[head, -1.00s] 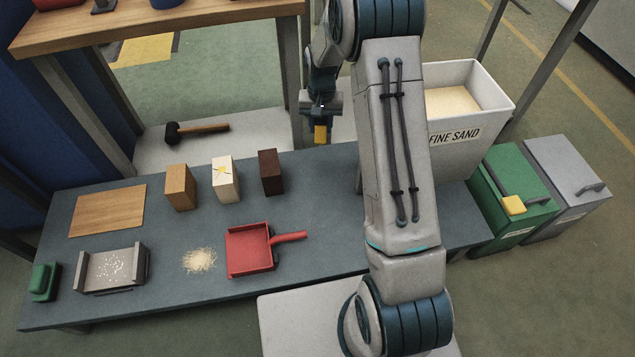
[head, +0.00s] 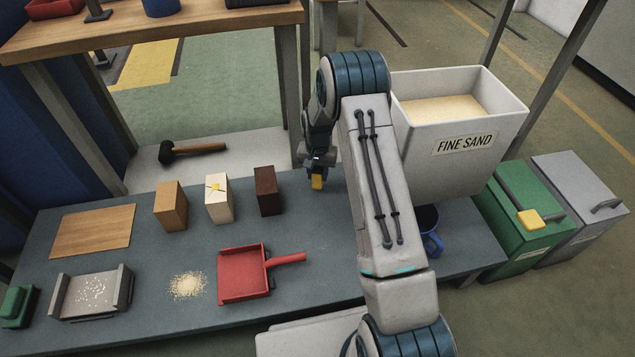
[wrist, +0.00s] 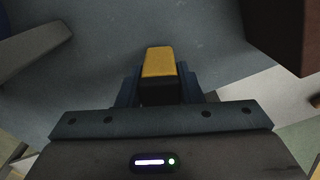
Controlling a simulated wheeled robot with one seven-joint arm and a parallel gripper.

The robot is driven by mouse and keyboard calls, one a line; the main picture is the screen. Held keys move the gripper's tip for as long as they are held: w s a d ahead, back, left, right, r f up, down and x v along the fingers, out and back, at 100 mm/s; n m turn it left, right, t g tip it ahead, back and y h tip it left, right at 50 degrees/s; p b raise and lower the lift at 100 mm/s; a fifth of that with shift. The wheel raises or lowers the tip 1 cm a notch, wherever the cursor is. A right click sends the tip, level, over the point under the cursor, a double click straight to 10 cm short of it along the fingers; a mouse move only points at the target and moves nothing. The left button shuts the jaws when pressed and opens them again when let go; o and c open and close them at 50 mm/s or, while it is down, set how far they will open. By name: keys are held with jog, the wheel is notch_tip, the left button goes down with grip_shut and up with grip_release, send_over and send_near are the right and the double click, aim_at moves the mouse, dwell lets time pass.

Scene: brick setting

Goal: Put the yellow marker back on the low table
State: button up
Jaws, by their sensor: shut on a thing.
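My gripper (head: 316,176) is shut on the yellow marker (head: 317,182), a small block with a yellow top and a dark lower part. In the wrist view the yellow marker (wrist: 159,64) sits between the fingers of my gripper (wrist: 158,90), with the grey-blue surface of the low table (wrist: 120,40) beyond it. In the head view they are at the far edge of the low table (head: 330,235), right of the dark brown block (head: 267,191). I cannot tell whether the marker touches the table.
A tan block (head: 170,206), a cream block (head: 218,199) and a red dustpan (head: 243,273) stand on the table. A blue mug (head: 431,238) is partly hidden behind my arm. A white sand bin (head: 415,151) is at right. A mallet (head: 190,151) lies beyond the table.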

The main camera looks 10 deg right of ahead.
aim_at(317, 180)
jog(key=shift+f+b, duration=0.35)
jog(key=shift+f, duration=1.2)
jog(key=shift+f, duration=0.1)
jog(key=o, duration=0.8)
